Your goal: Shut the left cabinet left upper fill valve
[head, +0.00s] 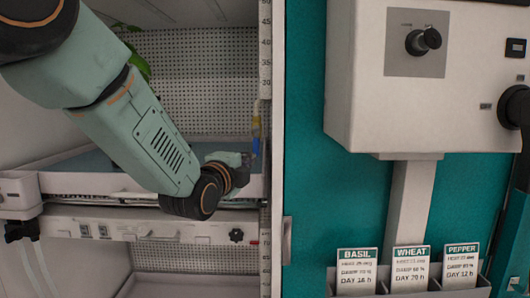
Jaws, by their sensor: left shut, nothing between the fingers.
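My left arm comes in from the upper left and crosses the open growth chamber (190,65). My left gripper (243,168) is at the chamber's right side, by the inner right wall; it is small, partly hidden behind my wrist, and shut with nothing in it. A narrow fitting with blue and yellow parts (256,138) stands upright on that wall, just above and beside the gripper. Its lower part is hidden, and I cannot tell if they touch. I cannot tell for sure whether this fitting is the fill valve or how it is set. My right gripper is not in view.
A tray (90,183) spans the chamber, with a green plant (138,62) behind my arm. A black star knob (236,235) sits on the rail below. To the right are a grey control box (360,110) with black knobs and BASIL, WHEAT and PEPPER cards (411,268).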

